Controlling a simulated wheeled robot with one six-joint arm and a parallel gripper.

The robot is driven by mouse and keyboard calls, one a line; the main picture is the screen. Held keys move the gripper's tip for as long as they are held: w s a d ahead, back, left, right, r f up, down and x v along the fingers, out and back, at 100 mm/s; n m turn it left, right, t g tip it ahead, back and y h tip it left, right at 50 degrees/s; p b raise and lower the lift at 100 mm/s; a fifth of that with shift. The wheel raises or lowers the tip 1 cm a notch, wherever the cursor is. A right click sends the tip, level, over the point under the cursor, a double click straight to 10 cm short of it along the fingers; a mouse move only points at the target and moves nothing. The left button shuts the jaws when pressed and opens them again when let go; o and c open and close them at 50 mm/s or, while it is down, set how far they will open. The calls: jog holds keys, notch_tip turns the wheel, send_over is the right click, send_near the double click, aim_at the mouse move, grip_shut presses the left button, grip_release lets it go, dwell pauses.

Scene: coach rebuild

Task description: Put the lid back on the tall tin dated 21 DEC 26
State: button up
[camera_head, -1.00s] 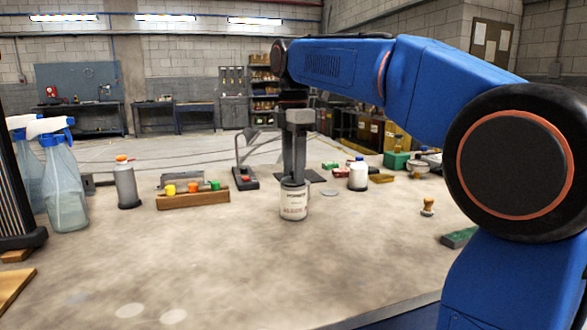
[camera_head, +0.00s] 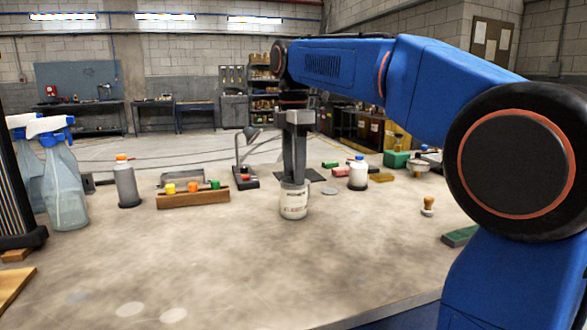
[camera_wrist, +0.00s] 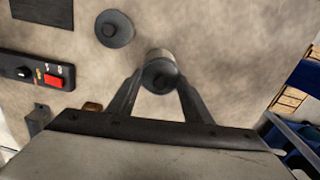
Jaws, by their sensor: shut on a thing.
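The tall white tin (camera_head: 294,205) stands on the table below my gripper, with dark print on its label; the date is too small to read surely. My gripper (camera_head: 294,181) points straight down at the tin's top. In the wrist view, its fingers (camera_wrist: 160,82) sit either side of the dark round top, shut on what looks like the lid (camera_wrist: 158,72) at the tin's mouth. Whether the lid sits level or fully seated cannot be told. Part of the tin's pale side (camera_wrist: 160,54) shows beyond it.
A flat grey disc (camera_head: 329,191) lies right of the tin. A white bottle (camera_head: 358,174) stands behind it. A lamp with a switch base (camera_head: 245,178) and a wooden rack (camera_head: 193,198) are to the left.

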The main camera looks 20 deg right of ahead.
jog(key=o, duration=1.6)
jog(key=shift+r, duration=0.15)
jog(key=shift+r, duration=3.4)
grip_shut()
jog(key=shift+f, duration=2.45)
